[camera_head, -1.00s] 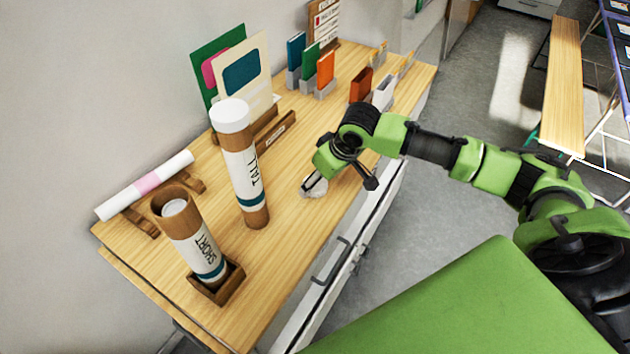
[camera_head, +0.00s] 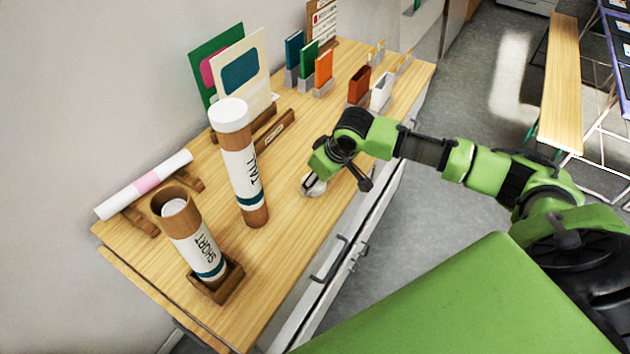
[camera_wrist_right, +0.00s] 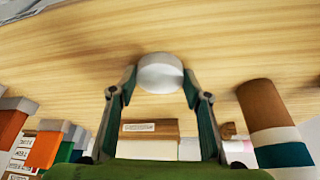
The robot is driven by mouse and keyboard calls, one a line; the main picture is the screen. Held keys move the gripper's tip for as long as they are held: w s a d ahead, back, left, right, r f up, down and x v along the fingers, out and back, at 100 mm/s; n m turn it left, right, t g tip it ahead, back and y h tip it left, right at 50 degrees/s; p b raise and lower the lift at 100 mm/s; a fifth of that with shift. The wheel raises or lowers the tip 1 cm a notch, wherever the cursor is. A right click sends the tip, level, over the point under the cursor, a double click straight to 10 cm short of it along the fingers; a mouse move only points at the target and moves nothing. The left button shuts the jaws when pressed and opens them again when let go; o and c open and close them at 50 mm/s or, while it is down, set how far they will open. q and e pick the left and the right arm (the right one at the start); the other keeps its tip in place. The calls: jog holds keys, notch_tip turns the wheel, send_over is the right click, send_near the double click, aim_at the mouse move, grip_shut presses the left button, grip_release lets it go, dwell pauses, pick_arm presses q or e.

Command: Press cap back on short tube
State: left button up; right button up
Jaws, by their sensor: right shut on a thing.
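The short tube (camera_head: 196,246) stands upright in a wooden holder (camera_head: 228,284) at the near left of the table. Its top is open and a white roll end (camera_head: 174,207) shows inside. The white cap (camera_head: 309,188) is at the table's front middle, under my right gripper (camera_head: 316,180). In the right wrist view the cap (camera_wrist_right: 160,73) sits between the two fingertips of my right gripper (camera_wrist_right: 160,80), which are shut on it. Whether the cap still touches the table is hard to tell. My left gripper is not in view.
The tall tube (camera_head: 242,165), with its white cap on, stands between the short tube and my right gripper. A pink-banded roll (camera_head: 146,184) lies on wooden rests at the left. Cards (camera_head: 242,72) and small colored boxes (camera_head: 323,68) stand at the back.

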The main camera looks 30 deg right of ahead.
jog(key=shift+r, duration=0.1)
jog(key=shift+r, duration=0.2)
notch_tip(320, 180, up, 2)
jog(key=shift+w+b, duration=0.1)
jog(key=shift+b, duration=0.7)
pick_arm(q)
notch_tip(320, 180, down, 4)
jog(key=shift+b, duration=1.25)
pick_arm(e)
jog(key=s+a+r, duration=0.7)
jog(key=s+r, duration=0.3)
jog(key=s, duration=0.2)
jog(key=shift+a+r, duration=0.2)
jog(key=shift+a, duration=0.05)
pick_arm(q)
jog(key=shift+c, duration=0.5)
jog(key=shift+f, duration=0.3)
pick_arm(e)
jog(key=w+m, duration=0.1)
jog(key=w+a+r+m+h, duration=0.1)
jog(key=m, duration=0.1)
jog(key=shift+a+r, duration=0.15)
jog(key=shift+r, duration=0.05)
